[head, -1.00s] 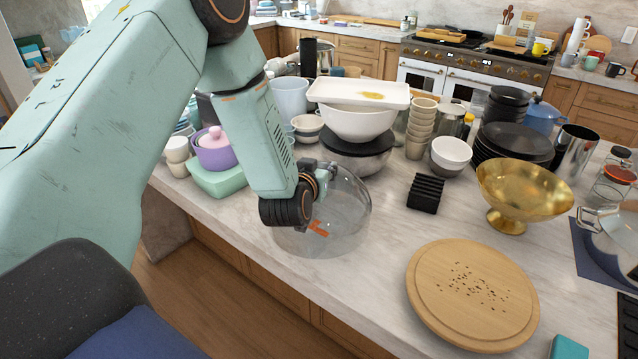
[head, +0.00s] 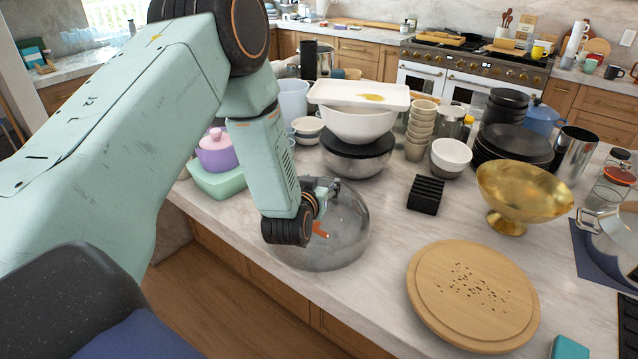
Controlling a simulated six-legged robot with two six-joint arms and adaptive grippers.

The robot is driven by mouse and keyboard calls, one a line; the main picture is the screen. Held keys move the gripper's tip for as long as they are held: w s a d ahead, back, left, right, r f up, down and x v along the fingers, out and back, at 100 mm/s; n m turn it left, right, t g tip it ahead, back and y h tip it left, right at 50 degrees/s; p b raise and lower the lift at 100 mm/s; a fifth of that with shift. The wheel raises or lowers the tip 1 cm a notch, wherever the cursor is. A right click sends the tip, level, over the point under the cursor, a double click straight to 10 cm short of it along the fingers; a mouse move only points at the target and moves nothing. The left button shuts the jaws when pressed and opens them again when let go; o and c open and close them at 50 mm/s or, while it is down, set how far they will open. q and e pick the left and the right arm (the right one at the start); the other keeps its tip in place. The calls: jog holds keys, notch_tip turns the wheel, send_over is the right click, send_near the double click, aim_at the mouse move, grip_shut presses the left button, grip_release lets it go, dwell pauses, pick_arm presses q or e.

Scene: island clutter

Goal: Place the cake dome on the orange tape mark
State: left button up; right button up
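The cake dome (head: 345,240) is a clear glass dome near the front edge of the counter, upright with its opening down. My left gripper (head: 328,188) is at its top, shut on it; the knob is largely hidden by the fingers and wrist. The orange tape mark (head: 320,231) shows through the glass, inside the dome's outline; part of it is behind my wrist. The rim looks at or very close to the counter, but I cannot tell whether it touches. My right gripper is not in view.
A round wooden board (head: 472,295) lies to the right, near the front. A black slotted rack (head: 426,194) and a gold footed bowl (head: 522,190) stand behind it. Stacked bowls under a white tray (head: 358,95) stand behind the dome. A purple pot (head: 217,155) is to the left.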

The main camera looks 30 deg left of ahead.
pick_arm(q)
jog(key=shift+w, duration=0.15)
jog(key=shift+r, duration=0.3)
jog(key=b+v, duration=0.1)
jog(key=v, duration=1.1)
jog(key=s+d+f+m+g+h, duration=0.1)
jog(key=s+d+f+g+h, duration=0.15)
jog(key=s+f, duration=0.45)
jog(key=s+d+f+m+g+h, duration=0.1)
jog(key=s+d+f+g, duration=0.25)
jog(key=f, duration=0.55)
jog(key=s+d+f+g, duration=0.2)
jog(key=s+f+g, duration=0.2)
jog(key=s, duration=0.5)
jog(key=s+d+f+m+g+h, duration=0.1)
jog(key=s+f+g, duration=0.2)
jog(key=s, duration=0.7)
jog(key=shift+s+d+f+g, duration=0.2)
jog(key=shift+d+f+g, duration=0.2)
jog(key=shift+f, duration=0.3)
jog(key=shift+w, duration=0.1)
